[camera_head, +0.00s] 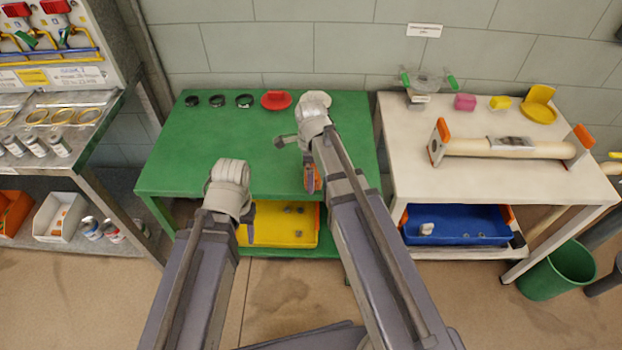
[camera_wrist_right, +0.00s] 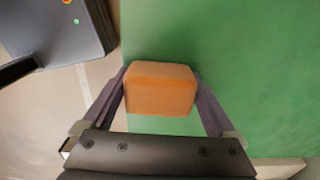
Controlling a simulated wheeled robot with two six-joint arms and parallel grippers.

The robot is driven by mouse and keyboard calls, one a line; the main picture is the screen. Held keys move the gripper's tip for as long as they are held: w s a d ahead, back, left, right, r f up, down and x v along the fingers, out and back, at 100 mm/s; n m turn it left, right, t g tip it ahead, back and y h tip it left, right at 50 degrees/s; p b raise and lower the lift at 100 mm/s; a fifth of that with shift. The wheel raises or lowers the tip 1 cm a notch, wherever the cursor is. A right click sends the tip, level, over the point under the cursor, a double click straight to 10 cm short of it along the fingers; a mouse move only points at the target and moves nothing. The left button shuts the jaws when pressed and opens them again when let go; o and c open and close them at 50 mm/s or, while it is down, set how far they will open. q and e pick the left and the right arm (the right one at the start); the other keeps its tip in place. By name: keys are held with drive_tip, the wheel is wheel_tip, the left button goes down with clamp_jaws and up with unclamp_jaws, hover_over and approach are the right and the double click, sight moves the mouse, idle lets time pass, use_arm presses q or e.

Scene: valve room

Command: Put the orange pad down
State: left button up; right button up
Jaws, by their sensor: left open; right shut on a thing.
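The orange pad (camera_wrist_right: 160,88) is a small block with rounded edges. In the right wrist view it sits between the two fingers of my right gripper (camera_wrist_right: 161,80), which is shut on it. In the head view the pad (camera_head: 309,180) shows only partly beside my right arm, near the front edge of the green table (camera_head: 180,150). Green tabletop shows behind and around it in the wrist view. I cannot tell whether the pad touches the table. My left gripper (camera_head: 250,231) is open, low in front of the green table, and mostly hidden by its arm.
The table's left middle is clear. A yellow tray (camera_head: 270,228) is below. A white table (camera_head: 405,170) with a long roller (camera_head: 510,148) stands right.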

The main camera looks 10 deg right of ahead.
drive_tip(key=shift+r, duration=0.1)
drive_tip(key=shift+f, duration=0.25)
drive_tip(key=o, duration=0.9)
drive_tip(key=shift+r, duration=0.1)
drive_tip(key=shift+o, duration=0.2)
drive_tip(key=shift+r, duration=0.1)
wheel_tip(320, 180, up, 12)
drive_tip(key=p, duration=1.2)
